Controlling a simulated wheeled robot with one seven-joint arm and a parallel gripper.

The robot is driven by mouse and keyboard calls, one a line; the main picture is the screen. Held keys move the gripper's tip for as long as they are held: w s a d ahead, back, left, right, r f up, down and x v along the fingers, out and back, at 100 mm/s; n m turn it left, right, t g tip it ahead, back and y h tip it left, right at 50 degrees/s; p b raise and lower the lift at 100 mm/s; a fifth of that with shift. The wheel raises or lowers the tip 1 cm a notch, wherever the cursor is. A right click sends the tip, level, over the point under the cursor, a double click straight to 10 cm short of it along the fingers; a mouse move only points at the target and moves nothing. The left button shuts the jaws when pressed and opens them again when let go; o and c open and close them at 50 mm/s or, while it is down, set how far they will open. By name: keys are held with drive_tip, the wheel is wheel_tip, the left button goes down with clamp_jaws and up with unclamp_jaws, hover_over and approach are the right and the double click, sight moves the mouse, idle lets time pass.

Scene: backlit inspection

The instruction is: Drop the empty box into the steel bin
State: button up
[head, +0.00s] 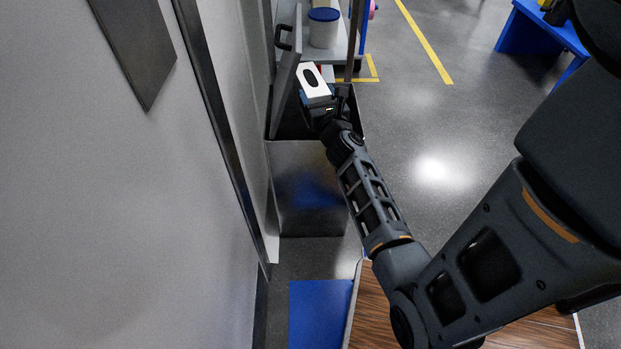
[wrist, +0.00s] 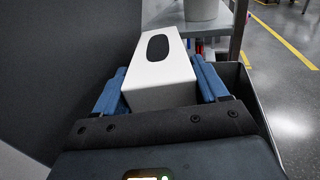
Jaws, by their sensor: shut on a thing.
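The empty box (head: 313,82) is white with a dark oval opening on top, like a tissue box. It also shows in the wrist view (wrist: 162,72). My gripper (head: 316,96) is shut on it, with a blue finger pressed to each side in the wrist view (wrist: 158,85). The steel bin (head: 305,185) stands by the wall, its open top under and around my gripper. Its grey lid (head: 286,85) stands raised to the left of the box. The box is above the bin's mouth. The bin's inside is mostly hidden.
A shelf cart behind the bin holds a white tub with a blue lid (head: 323,28). The wall (head: 150,200) runs close on the left. A blue mat (head: 318,312) and a wood-topped surface (head: 500,325) lie nearer. Grey floor (head: 440,120) is open at right.

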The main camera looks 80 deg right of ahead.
drive_tip(key=shift+f+b, duration=1)
drive_tip(key=shift+f, duration=0.5)
drive_tip(key=o, duration=1.1)
drive_tip(key=shift+c, duration=0.2)
drive_tip(key=v, duration=0.8)
drive_tip(key=shift+d, duration=0.1)
